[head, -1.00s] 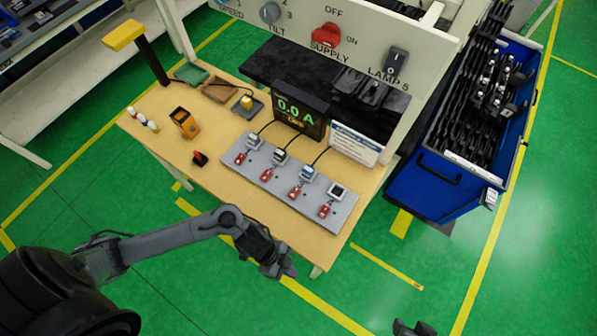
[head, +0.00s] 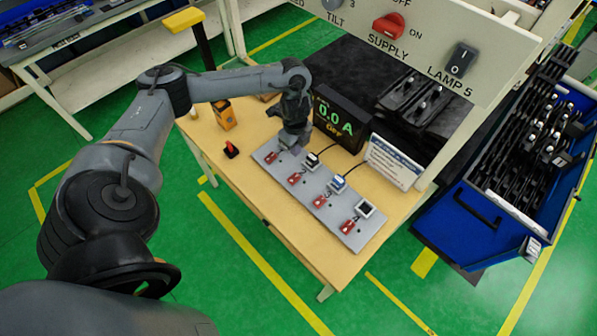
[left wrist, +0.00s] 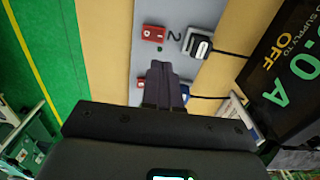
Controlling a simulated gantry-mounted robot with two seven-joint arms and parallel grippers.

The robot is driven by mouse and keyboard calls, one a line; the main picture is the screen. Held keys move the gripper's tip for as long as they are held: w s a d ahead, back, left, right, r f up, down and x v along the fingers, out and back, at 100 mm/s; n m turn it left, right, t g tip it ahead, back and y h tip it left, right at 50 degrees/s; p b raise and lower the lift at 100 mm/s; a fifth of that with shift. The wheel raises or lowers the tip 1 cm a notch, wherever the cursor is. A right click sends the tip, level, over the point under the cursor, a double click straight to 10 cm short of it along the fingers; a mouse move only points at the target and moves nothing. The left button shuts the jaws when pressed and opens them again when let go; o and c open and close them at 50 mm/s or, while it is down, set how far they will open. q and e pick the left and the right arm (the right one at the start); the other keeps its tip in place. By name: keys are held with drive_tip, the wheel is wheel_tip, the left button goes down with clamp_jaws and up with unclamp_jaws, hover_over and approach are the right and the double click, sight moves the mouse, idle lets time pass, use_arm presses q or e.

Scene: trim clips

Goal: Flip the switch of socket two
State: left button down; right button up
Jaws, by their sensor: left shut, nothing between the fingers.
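The grey socket strip (head: 334,212) lies on the wooden table with a row of red switches. In the left wrist view, a red switch (left wrist: 153,33) sits beside a printed "2" and a black-and-white plug (left wrist: 198,46). I cannot tell which way that switch is tipped. My left gripper (head: 291,146) is over the left end of the strip in the head view, hiding part of the first socket. In the left wrist view its shut, empty fingers (left wrist: 160,70) point at the strip, just below the "2" switch in the picture. Contact cannot be told. My right gripper is out of view.
The display (head: 338,120) behind the strip reads 0.0 A and OFF. A white sign (head: 394,162) stands to its right. An orange device (head: 224,114) and a small red-and-black item (head: 231,149) are on the table's left. A blue drawer cart (head: 470,215) is at right.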

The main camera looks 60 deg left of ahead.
use_arm(q)
drive_tip(key=shift+w+r, duration=0.1)
drive_tip(key=shift+w, duration=0.1)
drive_tip(key=b, duration=0.4)
hover_over(296, 174)
drive_tip(key=f, duration=0.8)
drive_tip(key=shift+d+f, duration=0.1)
drive_tip(key=shift+d, duration=0.2)
wheel_tip(296, 174, down, 4)
drive_tip(key=shift+w+f+p, duration=0.1)
drive_tip(key=shift+f+p, duration=0.05)
drive_tip(key=shift+p, duration=0.2)
drive_tip(key=shift+a+f, duration=0.1)
drive_tip(key=shift+f, duration=0.7)
